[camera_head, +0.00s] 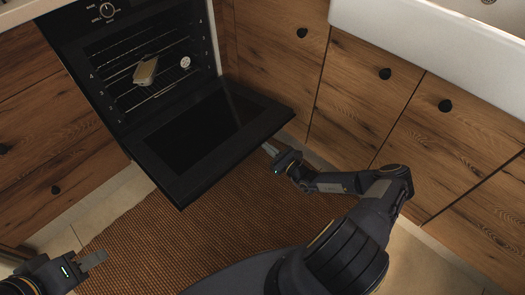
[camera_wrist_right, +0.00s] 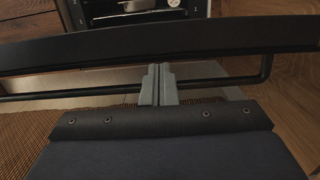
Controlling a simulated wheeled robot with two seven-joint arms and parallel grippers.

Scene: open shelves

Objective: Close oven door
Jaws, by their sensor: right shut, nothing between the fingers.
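The black oven (camera_head: 157,66) is open. Its oven door (camera_head: 258,112) is lowered and sticks out over the floor, with a dark glass panel. In the right wrist view the door's thick outer edge (camera_wrist_right: 220,36) crosses the picture, with a thin bar handle (camera_wrist_right: 215,84) below it. My right gripper (camera_head: 268,149) is at the door's outer edge, near its right corner. In the wrist view its two fingers (camera_wrist_right: 157,84) are together and empty, in front of the handle; contact cannot be told. My left gripper (camera_head: 94,261) is low at the left, away from the door; its finger gap is not clear.
Inside the oven are wire racks with a small light-coloured block (camera_head: 146,71) and a small round white item (camera_head: 185,62). Wooden cabinets (camera_head: 280,50) with black knobs flank the oven. A white sink (camera_head: 430,40) is at upper right. A brown woven mat (camera_head: 150,225) covers the floor.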

